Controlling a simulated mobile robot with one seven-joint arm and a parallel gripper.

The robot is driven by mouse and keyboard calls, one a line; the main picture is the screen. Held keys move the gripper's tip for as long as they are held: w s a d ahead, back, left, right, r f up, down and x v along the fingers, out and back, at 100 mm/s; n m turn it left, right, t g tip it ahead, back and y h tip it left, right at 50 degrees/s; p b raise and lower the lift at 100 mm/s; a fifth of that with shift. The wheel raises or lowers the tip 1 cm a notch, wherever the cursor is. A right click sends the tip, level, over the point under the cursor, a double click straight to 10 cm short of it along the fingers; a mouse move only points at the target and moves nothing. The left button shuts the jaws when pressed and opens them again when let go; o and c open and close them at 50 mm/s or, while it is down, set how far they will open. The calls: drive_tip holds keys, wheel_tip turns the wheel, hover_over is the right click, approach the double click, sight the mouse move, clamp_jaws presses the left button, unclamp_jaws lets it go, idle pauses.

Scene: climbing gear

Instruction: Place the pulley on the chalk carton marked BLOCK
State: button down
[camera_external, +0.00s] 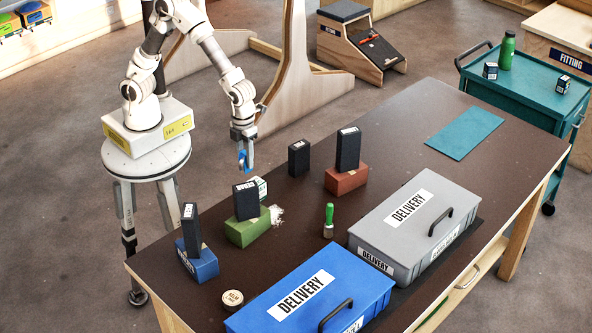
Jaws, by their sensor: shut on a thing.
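My gripper (243,162) is shut on a small blue thing, likely the pulley (242,157), in the air over the table's far left edge. Several dark chalk cartons with white top labels stand upright on the table. One carton (190,228) is on a blue block, one carton (246,202) on a green block, and one carton (348,149) on a red-brown block. Another carton (299,158) stands directly on the table. The labels are too small to read surely, so I cannot tell which says BLOCK. The pulley is apart from all cartons.
A blue DELIVERY box (345,275) and a grey DELIVERY box (455,205) fill the table's front. A green-handled brush (328,220), a round tin (232,300), a white-and-green box (261,187) and spilled white chalk (277,214) lie between. A teal mat (465,132) is bare.

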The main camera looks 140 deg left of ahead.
drive_tip(key=a+f, duration=0.1)
drive_tip(key=a, duration=0.1)
drive_tip(key=shift+w+a+f, duration=0.35)
drive_tip(key=shift+f, duration=2)
drive_tip(key=shift+f, duration=0.15)
drive_tip(key=c, duration=0.5)
unclamp_jaws()
